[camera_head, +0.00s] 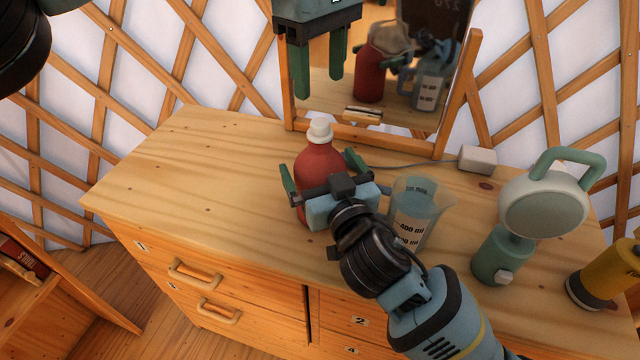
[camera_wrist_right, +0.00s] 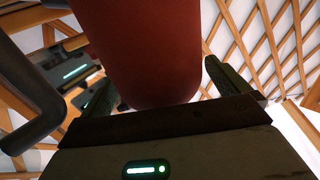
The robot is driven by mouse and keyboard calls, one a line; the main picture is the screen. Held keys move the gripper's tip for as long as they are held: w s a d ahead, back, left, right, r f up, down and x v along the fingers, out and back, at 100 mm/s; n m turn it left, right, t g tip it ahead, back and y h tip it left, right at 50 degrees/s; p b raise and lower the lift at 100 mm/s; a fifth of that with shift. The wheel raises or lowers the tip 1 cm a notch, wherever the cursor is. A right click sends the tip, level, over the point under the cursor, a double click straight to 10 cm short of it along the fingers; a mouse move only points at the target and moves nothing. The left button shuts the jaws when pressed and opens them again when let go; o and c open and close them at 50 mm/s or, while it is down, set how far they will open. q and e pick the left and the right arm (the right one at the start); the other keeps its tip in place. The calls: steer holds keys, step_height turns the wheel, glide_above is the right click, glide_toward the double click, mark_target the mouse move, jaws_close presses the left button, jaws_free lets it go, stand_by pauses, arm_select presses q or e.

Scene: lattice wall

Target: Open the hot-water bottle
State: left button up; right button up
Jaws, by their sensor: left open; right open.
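The red hot-water bottle (camera_head: 318,168) with a white cap (camera_head: 320,131) stands upright on the wooden dresser, in front of the mirror. My right gripper (camera_head: 320,166) is open, with its green fingers on either side of the bottle's body. In the right wrist view, the red body (camera_wrist_right: 145,50) fills the space between the fingers, and a gap shows beside the right finger. The cap cannot be made out there. My left gripper (camera_head: 319,88) is open and empty, pointing down above the cap and in front of the mirror.
A measuring beaker (camera_head: 412,212) stands close right of the bottle. A mint-green lamp-like device (camera_head: 543,208) and a yellow object (camera_head: 606,272) stand further right. The framed mirror (camera_head: 462,85) is behind, with a white box (camera_head: 477,158) beside it. The dresser's left top (camera_head: 190,165) is clear.

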mark_target(319, 122)
steer(key=c, duration=1.8)
arm_select(q)
steer(key=m, duration=0.6)
steer(key=shift+m, duration=0.3)
steer(key=m, duration=0.7)
steer(key=shift+f, duration=4)
steer(key=shift+c, duration=0.2)
steer(key=c, duration=1)
